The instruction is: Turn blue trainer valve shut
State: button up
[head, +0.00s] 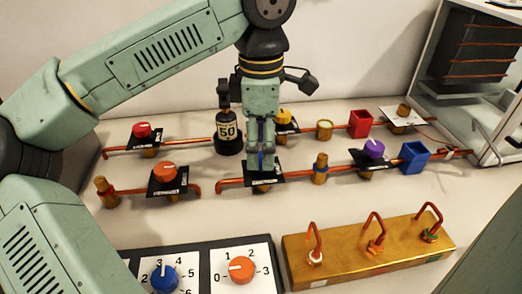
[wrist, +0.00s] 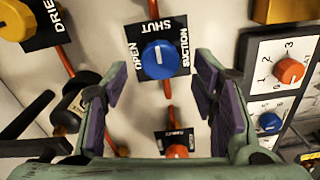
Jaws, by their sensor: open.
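The blue valve knob (wrist: 160,60) sits on a black plate (wrist: 133,33) lettered SHUT at the top, OPEN at the left and SUCTION at the right in the wrist view. Its short white mark runs roughly up and down, in line with the SHUT lettering. My gripper (wrist: 160,77) is open, its purple-lined fingers on either side below the knob in the picture; I see no contact. In the head view my gripper (head: 262,162) points down over that plate (head: 276,178) and hides most of the knob.
Orange pipes carry a red knob (head: 142,130), an orange knob (head: 165,172), a yellow knob (head: 284,117) and a purple knob (head: 374,149). A brass block (head: 345,270) and dial panels (head: 242,270) lie in front.

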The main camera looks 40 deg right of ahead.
aim_at(262, 158)
notch_tip(262, 158, up, 10)
jog(key=shift+f, duration=0.2)
jog(key=shift+s, duration=0.1)
dwell(0.5)
